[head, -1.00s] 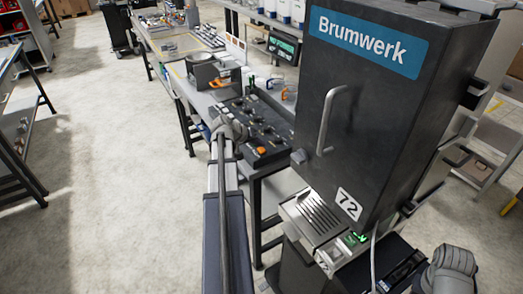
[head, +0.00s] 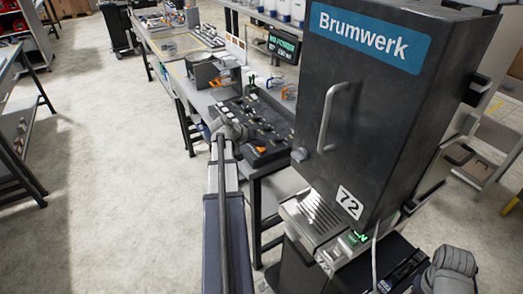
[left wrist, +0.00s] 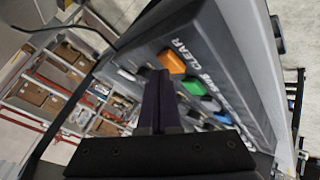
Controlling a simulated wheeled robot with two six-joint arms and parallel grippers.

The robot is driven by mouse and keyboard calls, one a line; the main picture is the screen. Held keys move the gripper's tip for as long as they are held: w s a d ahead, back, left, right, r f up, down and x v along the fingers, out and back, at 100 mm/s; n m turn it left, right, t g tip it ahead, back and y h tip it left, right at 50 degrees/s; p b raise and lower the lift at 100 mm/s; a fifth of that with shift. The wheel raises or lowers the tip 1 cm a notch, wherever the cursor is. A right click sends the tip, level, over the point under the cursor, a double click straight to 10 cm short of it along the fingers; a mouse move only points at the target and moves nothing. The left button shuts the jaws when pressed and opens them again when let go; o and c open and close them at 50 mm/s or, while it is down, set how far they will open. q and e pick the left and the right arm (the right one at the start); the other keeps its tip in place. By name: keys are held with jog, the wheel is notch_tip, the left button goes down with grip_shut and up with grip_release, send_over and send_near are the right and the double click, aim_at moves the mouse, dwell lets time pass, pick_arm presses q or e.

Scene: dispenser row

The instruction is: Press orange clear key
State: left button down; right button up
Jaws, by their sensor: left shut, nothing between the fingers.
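The orange key (left wrist: 172,62) shows in the left wrist view beside the word CLEAR on a sloped grey panel. It also shows small on the dark control panel (head: 281,128) in the head view (head: 261,150). My left gripper (left wrist: 158,73) is shut and empty. Its dark fingertips appear just beside the orange key in the left wrist view; I cannot tell whether they touch it. In the head view my left arm reaches up to the panel's left side, and the fingertips are hard to make out.
A green key (left wrist: 193,86) and a blue key (left wrist: 222,117) sit near the orange one. A tall black Brumwerk cabinet (head: 385,120) stands right of the panel. A small display (head: 284,46) stands behind it.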

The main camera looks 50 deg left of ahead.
aim_at(260, 150)
pick_arm(q)
jog(key=shift+f+b, duration=0.45)
jog(key=shift+b, duration=0.05)
dwell(0.6)
dwell(0.3)
jog(key=shift+r+p, duration=0.9)
jog(key=shift+p, duration=0.05)
notch_tip(260, 150, up, 5)
jog(key=p, duration=0.5)
jog(key=shift+r, duration=0.1)
